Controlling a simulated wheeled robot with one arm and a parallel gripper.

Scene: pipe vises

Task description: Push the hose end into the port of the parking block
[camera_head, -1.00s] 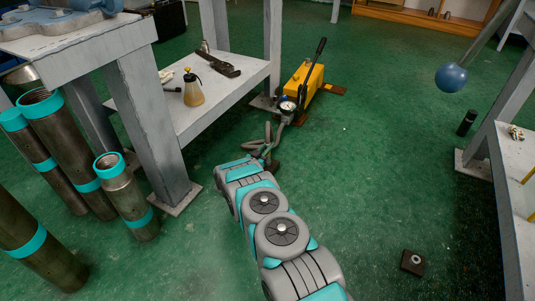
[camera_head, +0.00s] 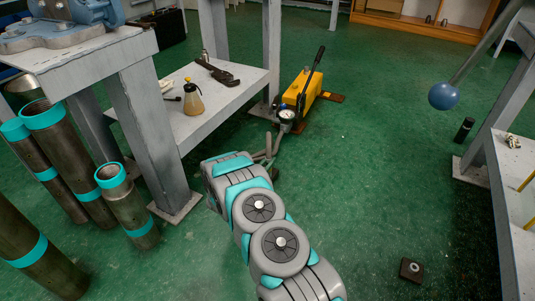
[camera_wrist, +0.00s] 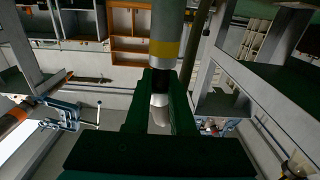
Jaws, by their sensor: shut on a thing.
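The parking block (camera_head: 411,269) is a small dark square block on the green floor at the lower right of the head view, with a light round port on top. In the wrist view, my gripper (camera_wrist: 160,92) has its dark green jaws shut on the hose end (camera_wrist: 160,97), a metal fitting with a black collar. A grey tube with a yellow band runs up from it. Part of the hose (camera_head: 268,147) shows beyond the arm, near the yellow pump (camera_head: 302,88). The block is well apart from the arm.
A white bench (camera_head: 512,205) is at right. Floor between the arm and block is clear.

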